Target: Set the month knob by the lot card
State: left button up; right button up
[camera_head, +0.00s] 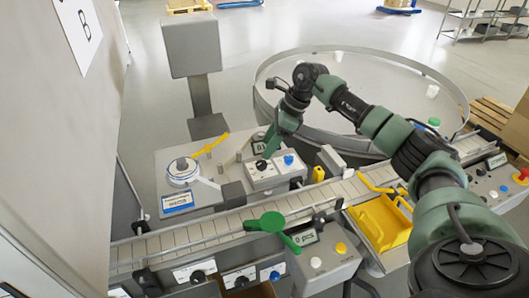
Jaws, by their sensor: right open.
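A grey control box (276,177) on the machine top carries a black knob (262,165) and a blue knob (288,160). Which of them is the month knob I cannot read. A small display (259,147) stands behind the box, partly covered by my gripper. A white card with a blue band (178,202) lies at the machine's front left; its print is too small to read, so I cannot tell if it is the lot card. My right gripper (267,151) is open, pointing down just above the black knob. Contact cannot be made out. My left gripper is not in view.
A conveyor (210,232) runs across the front of the machine. A yellow bin (380,222), a green disc with a handle (272,222) and a yellow lever (209,144) are around it. A large round table (385,72) stands behind.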

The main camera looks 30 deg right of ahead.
aim_at(263, 163)
jog(key=p+x, duration=0.1)
jog(key=x, duration=0.2)
jog(key=d+p+x, duration=0.1)
jog(key=x, duration=0.1)
jog(key=shift+s+f+p, duration=0.2)
jog(key=shift+f+p, duration=0.15)
jog(key=shift+f, duration=0.2)
jog(key=shift+w+a+f, duration=0.1)
jog(key=shift+a+f, duration=0.05)
jog(key=shift+f, duration=0.3)
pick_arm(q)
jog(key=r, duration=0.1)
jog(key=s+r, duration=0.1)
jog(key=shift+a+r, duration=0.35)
pick_arm(e)
jog(key=shift+c, duration=0.9)
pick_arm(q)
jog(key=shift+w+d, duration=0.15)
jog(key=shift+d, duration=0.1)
pick_arm(e)
grip_shut()
